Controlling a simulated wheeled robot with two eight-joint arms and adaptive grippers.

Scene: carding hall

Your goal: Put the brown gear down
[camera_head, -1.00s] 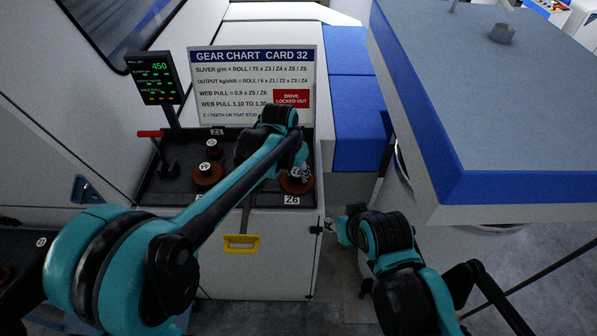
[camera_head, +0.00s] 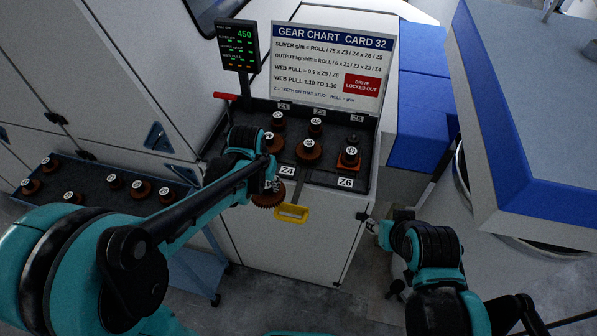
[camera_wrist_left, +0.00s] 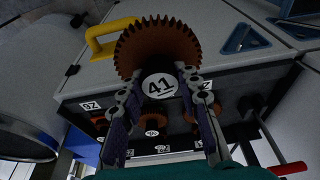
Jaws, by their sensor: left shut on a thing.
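My left gripper (camera_head: 271,184) is shut on the brown gear (camera_head: 267,199), which hangs in front of the cabinet's front face, left of the yellow handle. In the left wrist view the brown gear (camera_wrist_left: 158,42) is toothed, with a white disc marked 41 between the two fingers of my left gripper (camera_wrist_left: 160,84). My right gripper (camera_head: 383,232) is low at the right, before the cabinet's right side; its fingers are too unclear to judge.
The black gear tray (camera_head: 318,181) on the cabinet holds several brown gears, with labels Z4 and Z6 in front. A dark cart top (camera_head: 80,172) at left holds several gears with bare room between. The gear chart (camera_head: 330,60) and display (camera_head: 238,46) stand behind.

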